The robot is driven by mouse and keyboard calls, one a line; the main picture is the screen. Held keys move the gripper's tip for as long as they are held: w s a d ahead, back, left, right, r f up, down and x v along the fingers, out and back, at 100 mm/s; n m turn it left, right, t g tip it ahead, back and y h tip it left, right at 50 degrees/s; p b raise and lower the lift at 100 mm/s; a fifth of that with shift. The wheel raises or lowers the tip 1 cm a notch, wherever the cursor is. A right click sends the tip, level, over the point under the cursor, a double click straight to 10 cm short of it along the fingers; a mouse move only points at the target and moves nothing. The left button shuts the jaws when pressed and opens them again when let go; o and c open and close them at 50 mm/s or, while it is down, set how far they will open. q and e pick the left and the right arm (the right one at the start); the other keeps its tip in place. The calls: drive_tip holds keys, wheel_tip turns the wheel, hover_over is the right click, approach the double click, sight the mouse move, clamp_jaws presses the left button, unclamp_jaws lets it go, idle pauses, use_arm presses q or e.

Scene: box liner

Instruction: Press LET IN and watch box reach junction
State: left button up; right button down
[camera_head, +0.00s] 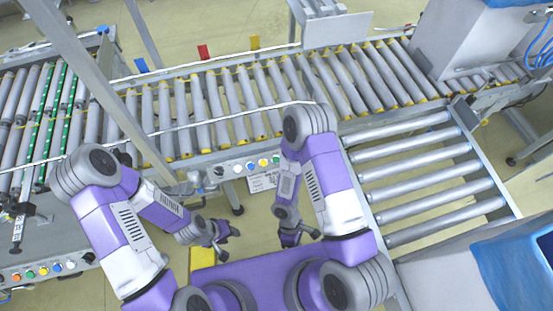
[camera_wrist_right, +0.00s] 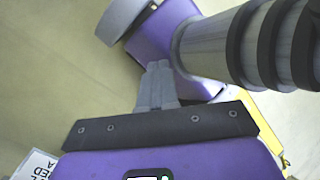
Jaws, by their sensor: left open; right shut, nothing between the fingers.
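A button panel (camera_head: 245,165) with several coloured buttons sits on the front side of the long roller conveyor (camera_head: 235,100). A white label (camera_head: 262,182) hangs below it, its text too small to read. No box shows on the visible rollers. My left gripper (camera_head: 222,241) is open and empty, low in front of the conveyor, below and left of the panel. My right gripper (camera_head: 300,236) is below and right of the panel, touching no button; in the right wrist view its fingers (camera_wrist_right: 157,82) are closed together with nothing between them.
A conveyor with green-striped rollers (camera_head: 55,110) stands at the left, and another button panel (camera_head: 45,270) is at lower left. A roller branch (camera_head: 420,175) comes off at the right. A grey machine (camera_head: 465,40) covers the conveyor's far right. Grey posts cross the left side.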

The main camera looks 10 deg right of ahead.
sight(276, 160)
drive_tip(key=w+d+r+n+t+h+p, duration=0.1)
drive_tip(key=w+d+r+n+t+h, duration=0.2)
drive_tip(key=w+d+n+t+h, duration=0.5)
drive_tip(key=w+a+r+n+t, duration=0.3)
drive_tip(key=w+n+t, duration=0.2)
drive_tip(key=w, duration=0.3)
drive_tip(key=w+a+r+n+t+y+p, duration=0.1)
drive_tip(key=w+a+r+n+t, duration=0.3)
drive_tip(key=w+n+t, duration=0.2)
drive_tip(key=w+n, duration=0.2)
drive_tip(key=w, duration=0.1)
drive_tip(key=shift+w+a+t, duration=0.15)
drive_tip(key=shift+w+t, duration=0.1)
drive_tip(key=shift+t, duration=0.05)
drive_tip(key=shift+w+a+f+b, duration=0.1)
drive_tip(key=shift+w+f+b, duration=1.35)
drive_tip(key=shift+f+b, duration=0.25)
drive_tip(key=shift+w+f+b, duration=1.45)
drive_tip(key=shift+f+b, duration=0.1)
drive_tip(key=shift+b, duration=0.1)
